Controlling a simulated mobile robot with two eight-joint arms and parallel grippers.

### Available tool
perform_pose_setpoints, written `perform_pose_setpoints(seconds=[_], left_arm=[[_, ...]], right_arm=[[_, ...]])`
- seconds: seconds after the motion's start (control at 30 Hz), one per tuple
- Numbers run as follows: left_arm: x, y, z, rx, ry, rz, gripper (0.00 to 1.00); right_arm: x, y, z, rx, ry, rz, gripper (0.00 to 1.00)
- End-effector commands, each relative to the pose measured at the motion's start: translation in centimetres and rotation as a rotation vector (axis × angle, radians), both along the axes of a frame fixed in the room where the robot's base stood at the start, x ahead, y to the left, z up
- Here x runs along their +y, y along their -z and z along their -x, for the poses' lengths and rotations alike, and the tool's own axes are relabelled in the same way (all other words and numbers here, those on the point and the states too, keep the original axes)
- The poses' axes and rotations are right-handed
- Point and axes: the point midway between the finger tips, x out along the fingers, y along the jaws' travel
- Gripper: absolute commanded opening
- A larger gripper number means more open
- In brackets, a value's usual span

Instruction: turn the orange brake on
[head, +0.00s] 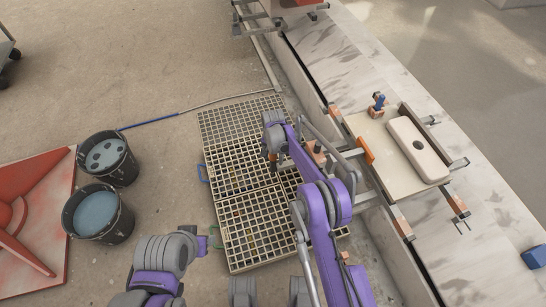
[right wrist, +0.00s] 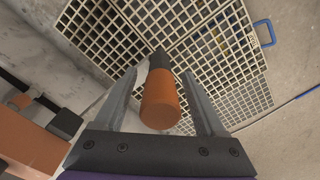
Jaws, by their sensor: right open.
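The orange brake handle (head: 318,147) is a short orange grip at the left side of the carriage on the wall. In the right wrist view its orange cylinder (right wrist: 161,100) sits on a dark shaft. My right gripper (head: 303,156) reaches it from the left. In the right wrist view my right gripper (right wrist: 159,76) is open, with one finger on each side of the handle and visible gaps. My left arm's end (head: 205,243) is low in the head view, away from the brake; its jaws cannot be made out.
The carriage board (head: 376,152) holds a pale block (head: 418,150) and a small blue-topped tool (head: 379,104). Floor gratings (head: 243,165) lie below my right arm. Two buckets (head: 98,212) and a red slab (head: 35,215) stand at left. A blue-tipped pole (head: 150,121) lies on the floor.

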Motion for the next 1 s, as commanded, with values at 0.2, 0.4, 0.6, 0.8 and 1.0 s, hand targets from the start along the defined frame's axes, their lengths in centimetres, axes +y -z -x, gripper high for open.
perform_pose_setpoints(seconds=[0.2,0.4,0.6,0.8,1.0], left_arm=[[0.0,-0.02,0.01,0.0,0.0,0.0,0.5],[0.0,-0.01,0.0,0.0,0.0,0.0,0.5],[0.0,-0.01,0.0,0.0,0.0,0.0,0.5],[0.0,-0.01,0.0,0.0,0.0,0.0,0.5],[0.0,-0.02,0.01,0.0,0.0,0.0,0.5]], right_arm=[[-0.01,-0.03,0.0,0.0,0.0,0.0,0.63],[0.0,-0.05,0.0,0.0,0.0,0.0,0.27],[0.0,-0.05,0.01,0.0,0.0,0.0,0.0],[-0.01,-0.06,0.02,0.0,0.0,0.0,0.0],[-0.02,-0.06,0.01,0.0,0.0,0.001,0.0]])
